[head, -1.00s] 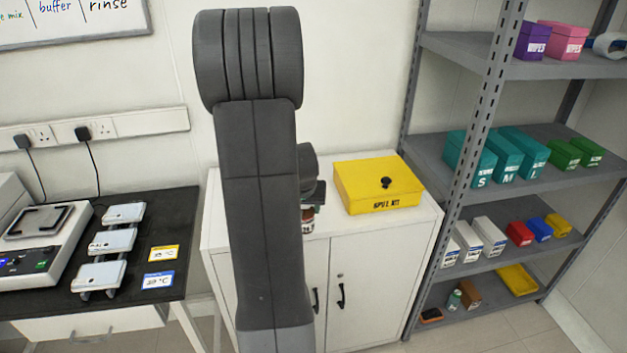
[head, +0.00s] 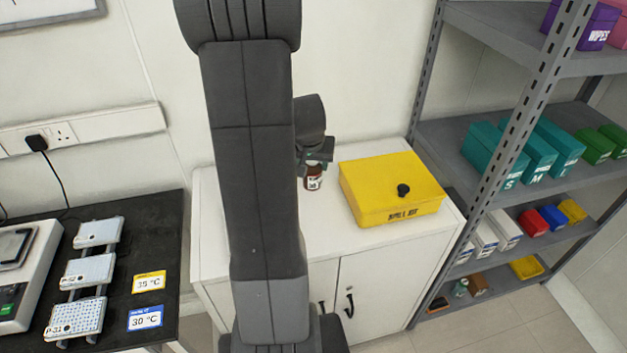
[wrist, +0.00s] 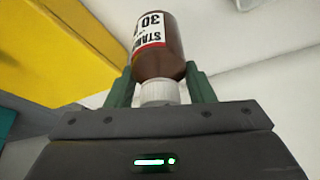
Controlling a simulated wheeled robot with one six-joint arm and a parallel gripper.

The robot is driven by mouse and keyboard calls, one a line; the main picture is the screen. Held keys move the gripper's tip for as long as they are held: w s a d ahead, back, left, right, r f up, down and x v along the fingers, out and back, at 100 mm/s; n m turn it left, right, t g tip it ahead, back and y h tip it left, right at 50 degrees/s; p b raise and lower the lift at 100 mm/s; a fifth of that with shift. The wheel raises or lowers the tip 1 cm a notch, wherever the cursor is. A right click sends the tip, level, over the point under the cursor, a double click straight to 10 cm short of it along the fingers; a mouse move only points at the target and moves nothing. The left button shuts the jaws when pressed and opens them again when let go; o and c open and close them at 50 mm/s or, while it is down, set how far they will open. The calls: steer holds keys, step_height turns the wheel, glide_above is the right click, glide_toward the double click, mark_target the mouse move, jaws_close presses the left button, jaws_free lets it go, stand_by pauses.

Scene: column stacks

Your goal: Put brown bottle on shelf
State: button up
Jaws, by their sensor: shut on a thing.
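The brown bottle (wrist: 158,62) has a white cap and a white label with a red stripe that reads "30". In the wrist view my gripper (wrist: 160,88) is shut on it near the cap, with a green finger on each side. In the head view the bottle (head: 313,178) shows just below my gripper (head: 316,162), over the white cabinet top (head: 300,235) beside the yellow box; I cannot tell if it touches the top. The grey shelf unit (head: 470,140) stands at the right, with several levels holding boxes.
The yellow box (head: 385,190) sits on the cabinet between the bottle and the shelf. Teal boxes (head: 530,150) fill part of one shelf level; small red, blue and yellow bins stand lower. A black bench (head: 120,270) with small racks is at the left.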

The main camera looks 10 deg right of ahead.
mark_target(312, 182)
steer(key=shift+f, duration=3.4)
steer(key=shift+f+b, duration=0.2)
steer(key=shift+b, duration=0.2)
steer(key=o, duration=1.1)
steer(key=shift+r, duration=0.1)
